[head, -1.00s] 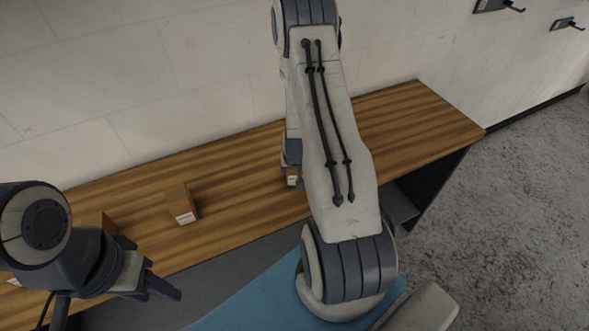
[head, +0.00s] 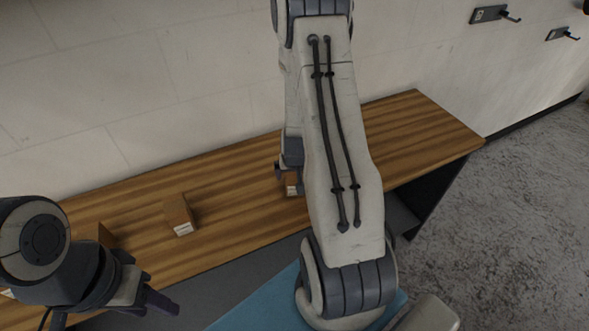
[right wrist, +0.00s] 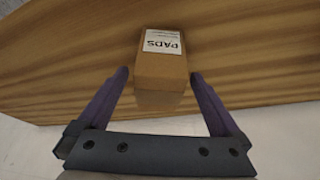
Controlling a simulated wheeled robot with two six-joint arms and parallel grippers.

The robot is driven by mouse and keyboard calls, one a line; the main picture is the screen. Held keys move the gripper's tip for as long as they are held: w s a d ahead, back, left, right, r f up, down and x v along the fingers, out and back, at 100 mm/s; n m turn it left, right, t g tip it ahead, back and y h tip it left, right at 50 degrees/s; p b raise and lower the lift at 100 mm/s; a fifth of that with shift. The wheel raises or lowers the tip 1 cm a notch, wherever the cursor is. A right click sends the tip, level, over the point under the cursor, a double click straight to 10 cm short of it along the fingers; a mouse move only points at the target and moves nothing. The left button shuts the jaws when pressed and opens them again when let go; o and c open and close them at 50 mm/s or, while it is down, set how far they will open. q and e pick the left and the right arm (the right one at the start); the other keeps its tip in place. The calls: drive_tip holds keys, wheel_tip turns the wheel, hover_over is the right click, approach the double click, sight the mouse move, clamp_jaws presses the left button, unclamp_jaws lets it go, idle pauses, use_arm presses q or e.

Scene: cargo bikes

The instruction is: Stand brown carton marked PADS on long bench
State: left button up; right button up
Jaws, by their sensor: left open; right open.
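The brown carton marked PADS (right wrist: 160,75) sits on the long bench (right wrist: 70,60) in the right wrist view, its white label towards the far end. It also shows in the head view (head: 292,184), partly hidden by my right gripper and arm. My right gripper (right wrist: 158,76) is open, with one finger on each side of the carton's near end and gaps showing on both sides. The long bench (head: 420,125) runs along the wall. My left gripper (head: 155,298) is open and empty at the lower left, off the bench's front edge.
Another brown carton (head: 180,214) with a white label stands on the bench to the left. A further brown carton (head: 106,236) is partly hidden behind my left arm. The bench's right end is clear. Hooks (head: 492,14) are on the wall at the upper right.

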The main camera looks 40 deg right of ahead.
drive_tip(key=v, duration=0.6)
drive_tip(key=s+a+r+n+y, duration=0.1)
drive_tip(key=a+r+n+y, duration=0.2)
drive_tip(key=a, duration=0.8)
drive_tip(key=a+r+n+y, duration=0.1)
drive_tip(key=a+r+n, duration=0.35)
drive_tip(key=a, duration=0.55)
drive_tip(key=s+a+r+n+g, duration=0.2)
drive_tip(key=s+a+r+n, duration=0.1)
drive_tip(key=s, duration=0.5)
drive_tip(key=s+a+r+n+g, duration=0.1)
drive_tip(key=s+a+r+n, duration=0.3)
drive_tip(key=s+a, duration=0.3)
drive_tip(key=shift+s+a+r+g+p, duration=0.25)
drive_tip(key=shift+s+r+g, duration=0.2)
drive_tip(key=shift+s, duration=0.45)
wheel_tip(320, 180, down, 6)
drive_tip(key=b, duration=0.5)
drive_tip(key=shift+r+b, duration=0.1)
drive_tip(key=shift+b, duration=0.25)
